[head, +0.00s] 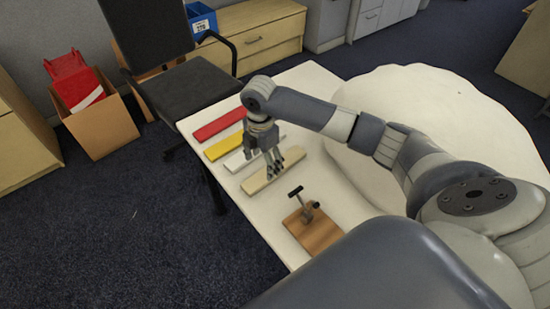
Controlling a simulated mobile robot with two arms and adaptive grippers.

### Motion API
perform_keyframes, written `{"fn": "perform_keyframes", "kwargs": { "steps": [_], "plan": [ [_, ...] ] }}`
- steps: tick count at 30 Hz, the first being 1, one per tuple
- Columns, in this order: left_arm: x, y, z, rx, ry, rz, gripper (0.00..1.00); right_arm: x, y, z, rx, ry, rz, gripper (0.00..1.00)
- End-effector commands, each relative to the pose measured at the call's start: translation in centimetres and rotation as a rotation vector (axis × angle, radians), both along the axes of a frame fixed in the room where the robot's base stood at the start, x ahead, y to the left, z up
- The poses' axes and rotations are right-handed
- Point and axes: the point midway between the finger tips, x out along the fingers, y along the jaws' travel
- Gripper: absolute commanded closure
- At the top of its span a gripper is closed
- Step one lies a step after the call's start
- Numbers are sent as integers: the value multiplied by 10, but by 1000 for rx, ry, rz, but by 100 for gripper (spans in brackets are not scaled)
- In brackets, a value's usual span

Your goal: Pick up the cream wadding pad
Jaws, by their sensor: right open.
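A flat, narrow cream pad (293,163) lies on the pale table (230,200), last in a row of coloured strips. It looks like the cream wadding pad. My right gripper (275,169) points down at the middle of this pad, with its fingers open. The fingers cover part of the pad; I cannot tell whether they touch it. My left gripper is not in view.
Red (218,124), yellow (224,146) and white (242,160) strips lie beyond the pad. A wooden board (318,236) with a dark T-handled fixture stands nearer me. A large pale rounded mass (440,100) is at the right. A chair (185,85) is beside the table.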

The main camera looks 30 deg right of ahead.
Motion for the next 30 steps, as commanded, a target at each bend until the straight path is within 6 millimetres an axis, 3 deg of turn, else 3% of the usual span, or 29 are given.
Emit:
{"fn": "perform_keyframes", "kwargs": {
  "steps": [3,6,13,18,24,30],
  "plan": [
    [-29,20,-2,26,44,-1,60,0,0,-11,0,0,0,30],
    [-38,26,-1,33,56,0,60,0,-1,-17,-1,1,-1,30],
    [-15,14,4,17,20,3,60,2,-2,-52,-1,2,-1,30],
    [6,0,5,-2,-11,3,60,2,-3,-64,-2,-1,-1,30],
    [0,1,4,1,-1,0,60,2,-2,-64,-2,-1,0,30],
    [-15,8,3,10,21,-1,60,2,-2,-64,-2,-1,0,70]
  ]
}}
